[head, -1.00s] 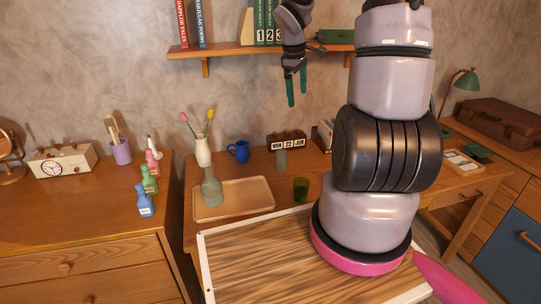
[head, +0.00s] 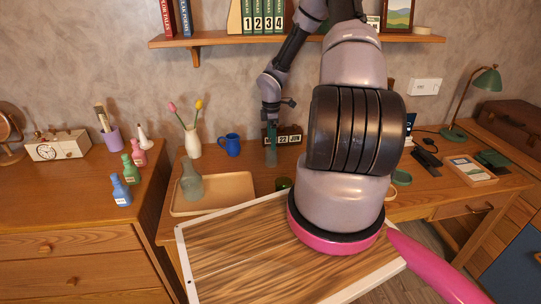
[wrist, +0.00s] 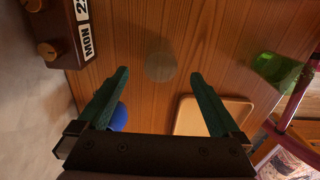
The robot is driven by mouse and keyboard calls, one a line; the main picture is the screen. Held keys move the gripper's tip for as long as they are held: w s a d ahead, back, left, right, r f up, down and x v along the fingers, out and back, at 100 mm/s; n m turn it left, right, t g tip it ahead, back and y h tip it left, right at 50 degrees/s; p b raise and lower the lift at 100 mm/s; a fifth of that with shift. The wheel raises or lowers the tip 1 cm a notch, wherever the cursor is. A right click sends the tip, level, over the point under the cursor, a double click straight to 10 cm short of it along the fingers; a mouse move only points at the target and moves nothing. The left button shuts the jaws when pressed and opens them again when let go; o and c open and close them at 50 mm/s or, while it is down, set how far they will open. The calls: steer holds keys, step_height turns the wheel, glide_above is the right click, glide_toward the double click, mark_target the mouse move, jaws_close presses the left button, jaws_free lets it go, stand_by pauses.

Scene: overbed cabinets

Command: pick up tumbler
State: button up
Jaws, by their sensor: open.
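A clear greyish tumbler (head: 271,156) stands upright on the desk in front of the flip calendar. In the wrist view it shows from above as a pale round shape (wrist: 160,67) between and just beyond my fingertips. A second cup, a green glass (head: 283,184), stands nearer the front, partly behind my arm; it also shows at the right of the wrist view (wrist: 277,68). My gripper (head: 271,131) points down above the greyish tumbler, its green fingers (wrist: 160,72) apart with nothing between them. Whether the fingertips overlap the tumbler's rim is hard to tell.
The flip calendar (head: 290,136) stands close behind the tumbler. A shelf (head: 220,40) runs above.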

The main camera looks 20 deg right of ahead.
mark_target(271, 152)
step_height(271, 152, down, 7)
steer(key=shift+r, duration=0.15)
stand_by(0.4)
